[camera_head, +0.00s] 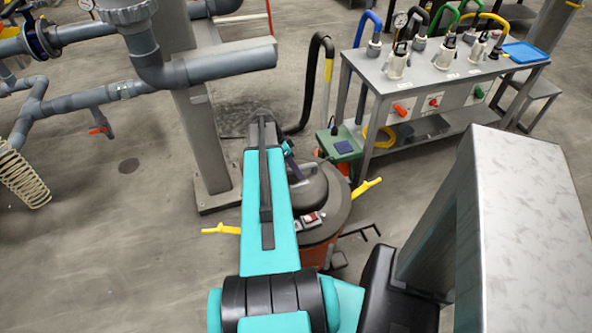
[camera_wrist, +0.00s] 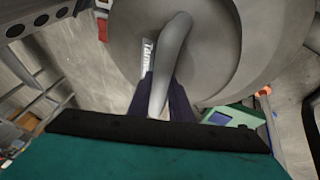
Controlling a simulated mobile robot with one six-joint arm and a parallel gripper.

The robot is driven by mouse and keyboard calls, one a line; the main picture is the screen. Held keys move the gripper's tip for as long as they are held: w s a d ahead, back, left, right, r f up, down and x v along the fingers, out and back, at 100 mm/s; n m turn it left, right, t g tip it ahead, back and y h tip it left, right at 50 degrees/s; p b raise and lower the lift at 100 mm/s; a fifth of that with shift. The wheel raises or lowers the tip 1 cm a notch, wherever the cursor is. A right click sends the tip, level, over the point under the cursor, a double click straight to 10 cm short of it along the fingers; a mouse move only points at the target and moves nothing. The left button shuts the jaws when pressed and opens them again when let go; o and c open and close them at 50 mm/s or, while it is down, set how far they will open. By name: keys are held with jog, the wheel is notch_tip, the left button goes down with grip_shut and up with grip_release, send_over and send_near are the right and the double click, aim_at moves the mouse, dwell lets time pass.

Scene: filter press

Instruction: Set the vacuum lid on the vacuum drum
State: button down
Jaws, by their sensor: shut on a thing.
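The vacuum lid (camera_head: 310,190) is a dark grey round cover with a domed top, partly hidden behind my teal arm. In the wrist view the grey lid (camera_wrist: 225,45) fills the upper middle. My gripper (camera_wrist: 160,105) is shut on its curved grey handle (camera_wrist: 172,55), one dark finger on each side. In the head view my gripper (camera_head: 289,155) is mostly hidden by the arm. The orange-red vacuum drum (camera_head: 314,257) stands on the floor directly under the lid in the picture. Yellow latches (camera_head: 366,187) stick out at either side. I cannot tell whether lid and drum touch.
A green box (camera_head: 340,144) stands just behind the lid. A grey bench (camera_head: 440,75) with hoses and fittings is at the back right. A grey post (camera_head: 205,140) and pipes are at the left. A metal cabinet (camera_head: 535,190) stands at the right front.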

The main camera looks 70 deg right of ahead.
aim_at(296, 178)
jog(key=shift+s+a+r, duration=0.1)
jog(key=shift+s+a, duration=0.1)
jog(key=shift+a, duration=0.1)
dwell(0.9)
jog(key=shift+g+y+p, duration=0.5)
jog(key=shift+p, duration=0.1)
dwell(1.4)
jog(key=shift+f+b, duration=0.85)
jog(key=shift+f, duration=0.6)
dwell(0.4)
jog(key=c, duration=1.5)
grip_release()
jog(key=shift+c, duration=0.2)
jog(key=shift+w+f, duration=0.1)
jog(key=shift+f, duration=0.05)
jog(key=b+v, duration=0.1)
jog(key=v, duration=1.3)
jog(key=shift+b, duration=0.4)
